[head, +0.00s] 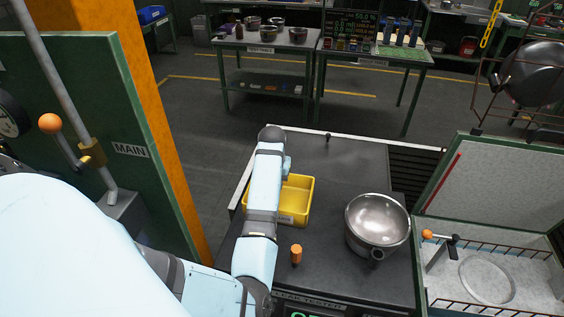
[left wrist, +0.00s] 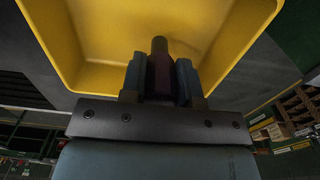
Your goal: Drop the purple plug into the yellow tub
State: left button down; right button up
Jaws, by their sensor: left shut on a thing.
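The yellow tub (head: 297,206) stands on the dark bench top in the head view, partly hidden behind my left arm. It fills much of the left wrist view (left wrist: 88,75), with its open inside facing the gripper. My left gripper (left wrist: 160,78) is shut on the purple plug (left wrist: 160,76), which is dark purple with a brownish tip. The plug shows against the inside of the tub in the left wrist view; its height above the tub floor is unclear. In the head view the plug and the fingertips are hidden by my arm. My right gripper is in neither view.
An orange plug (head: 296,254) stands on the bench in front of the tub. A metal pot (head: 377,222) sits to the right of it. An orange post (head: 158,110) and a green panel are at the left. The bench is bare behind the pot.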

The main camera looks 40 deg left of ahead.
pick_arm(q)
jog(key=shift+f, duration=0.1)
jog(key=c, duration=0.8)
grip_release()
notch_tip(320, 180, up, 14)
jog(key=shift+f, duration=0.1)
